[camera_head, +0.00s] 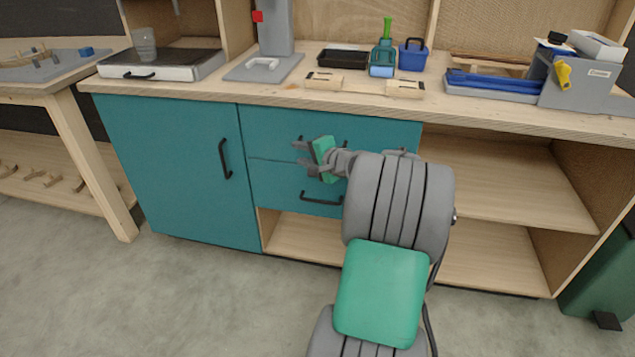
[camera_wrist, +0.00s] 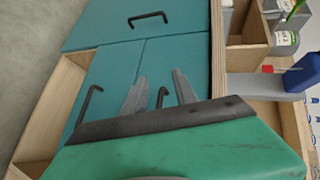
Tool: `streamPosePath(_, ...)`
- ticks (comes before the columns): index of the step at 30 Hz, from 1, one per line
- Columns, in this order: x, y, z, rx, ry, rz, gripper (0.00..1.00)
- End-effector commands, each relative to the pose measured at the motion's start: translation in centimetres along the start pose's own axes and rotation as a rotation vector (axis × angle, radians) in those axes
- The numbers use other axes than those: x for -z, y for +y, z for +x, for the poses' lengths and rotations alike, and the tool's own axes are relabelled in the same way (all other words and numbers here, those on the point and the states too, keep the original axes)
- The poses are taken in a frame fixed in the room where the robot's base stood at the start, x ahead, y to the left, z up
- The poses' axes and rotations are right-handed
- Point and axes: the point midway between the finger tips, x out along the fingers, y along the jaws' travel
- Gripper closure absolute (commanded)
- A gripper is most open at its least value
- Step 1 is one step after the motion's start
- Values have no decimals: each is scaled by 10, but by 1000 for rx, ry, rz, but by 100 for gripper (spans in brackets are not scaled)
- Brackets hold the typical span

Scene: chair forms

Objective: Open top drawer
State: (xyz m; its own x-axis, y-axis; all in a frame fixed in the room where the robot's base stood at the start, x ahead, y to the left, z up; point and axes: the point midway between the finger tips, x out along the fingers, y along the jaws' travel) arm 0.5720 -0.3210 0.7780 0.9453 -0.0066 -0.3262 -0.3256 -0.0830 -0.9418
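The top drawer (camera_head: 272,146) is teal and looks closed, flush with the cabinet front. Its dark bar handle (camera_head: 345,143) is partly hidden behind my gripper (camera_head: 303,153) in the head view. In the wrist view, the handle (camera_wrist: 162,95) of the top drawer (camera_wrist: 180,55) shows between the two grey fingers of my gripper (camera_wrist: 159,76). The fingers are apart and hold nothing visible. I cannot tell whether they touch the handle or the drawer face.
The lower drawer (camera_head: 280,185) has its own dark handle (camera_head: 320,199). A teal door (camera_head: 175,165) is on the left and open shelves (camera_head: 500,185) on the right. The wooden worktop (camera_head: 215,88) above carries tools and trays. Floor (camera_head: 200,290) in front is clear.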

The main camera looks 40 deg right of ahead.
Motion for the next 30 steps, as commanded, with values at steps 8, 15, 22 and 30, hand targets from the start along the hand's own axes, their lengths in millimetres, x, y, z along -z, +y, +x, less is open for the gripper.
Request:
streamPosePath(8, 83, 44, -16, 201, 104, 256, 66)
streamPosePath(15, 87, 36, 28, 199, 100, 253, 66)
streamPosePath(22, 91, 29, 54, 198, 103, 253, 66)
streamPosePath(30, 92, 28, 54, 197, 104, 252, 68)
